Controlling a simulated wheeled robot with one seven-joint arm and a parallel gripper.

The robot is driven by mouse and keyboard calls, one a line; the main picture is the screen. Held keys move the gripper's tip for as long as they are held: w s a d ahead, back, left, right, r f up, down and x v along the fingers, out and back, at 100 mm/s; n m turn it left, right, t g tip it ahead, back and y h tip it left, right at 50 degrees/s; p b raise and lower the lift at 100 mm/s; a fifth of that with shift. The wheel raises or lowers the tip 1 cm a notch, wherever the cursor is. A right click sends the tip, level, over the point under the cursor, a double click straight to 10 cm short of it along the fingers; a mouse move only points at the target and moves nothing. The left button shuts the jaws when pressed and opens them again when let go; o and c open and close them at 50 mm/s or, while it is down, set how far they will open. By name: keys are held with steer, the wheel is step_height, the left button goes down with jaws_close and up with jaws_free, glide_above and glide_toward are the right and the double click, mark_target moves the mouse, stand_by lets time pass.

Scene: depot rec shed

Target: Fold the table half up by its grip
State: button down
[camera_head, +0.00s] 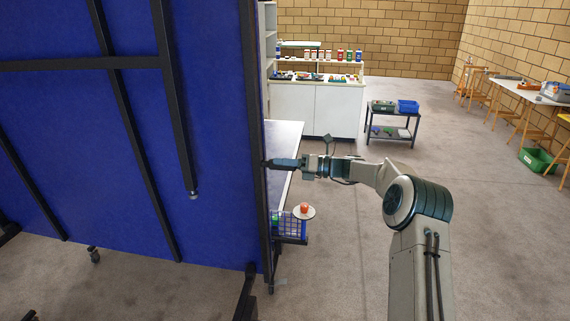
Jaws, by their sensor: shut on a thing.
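A blue table half (60,150) with black frame bars stands close to upright and fills the left of the head view. Its dark right edge (254,120) runs from top to bottom. My gripper (271,163) reaches in from the right, level, at about mid-height of this edge. It is shut on the grip at the edge; the grip itself is small, dark and mostly hidden by the fingers. A paler flat tabletop (285,140) shows behind the edge, partly hidden.
A blue wire basket (288,224) and a round holder with an orange-red item (304,207) sit low beside the edge. A cabinet (335,108) and a low black trolley (393,122) stand behind.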

steer(key=shift+s+a+f, duration=0.1)
steer(key=shift+s+f, duration=0.1)
steer(key=shift+f, duration=0.3)
steer(key=c, duration=1.2)
jaws_free()
steer(key=shift+o, duration=0.7)
steer(key=shift+w+a+f, duration=0.1)
steer(key=shift+w+a, duration=0.05)
steer(key=shift+w, duration=0.15)
steer(key=shift+d+r, duration=0.3)
steer(key=shift+d, duration=0.05)
steer(key=s+d+b, duration=0.2)
steer(key=d+b, duration=0.2)
steer(key=d, duration=0.9)
steer(key=shift+d, duration=0.15)
steer(key=shift+f, duration=0.1)
